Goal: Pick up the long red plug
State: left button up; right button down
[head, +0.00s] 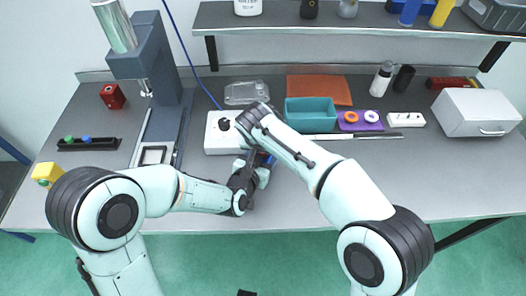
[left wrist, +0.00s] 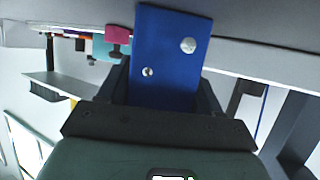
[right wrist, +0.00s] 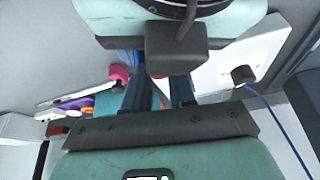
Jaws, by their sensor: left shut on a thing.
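No long red plug can be made out for certain. A pink-red piece (right wrist: 120,73) shows beyond my fingers in the right wrist view and also in the left wrist view (left wrist: 118,35); I cannot tell if it is the plug. My left gripper (head: 257,167) is shut on a blue block (left wrist: 172,60) with two pale round spots on its face. My right gripper (right wrist: 162,92) looks open, its two dark fingers apart with no held thing visible. It is close to the left gripper, and my right forearm hides its fingertips in the head view.
A white box (head: 220,132) with a blue cable lies behind my grippers. A teal bin (head: 311,112), purple tray (head: 372,126) and white power strip (head: 406,120) stand to the right. A black rack (head: 88,145) and red block (head: 112,96) are at left. The front table edge is mostly clear.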

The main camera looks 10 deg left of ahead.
pick_arm(q)
jog(key=shift+d, duration=0.1)
pick_arm(e)
jog(key=shift+s+f, duration=0.1)
jog(key=shift+f, duration=0.2)
pick_arm(q)
jog(key=o, duration=1.1)
pick_arm(e)
notch_tip(320, 180, up, 10)
jog(key=shift+r, duration=0.15)
pick_arm(q)
jog(key=shift+o, duration=0.2)
notch_tip(320, 180, up, 10)
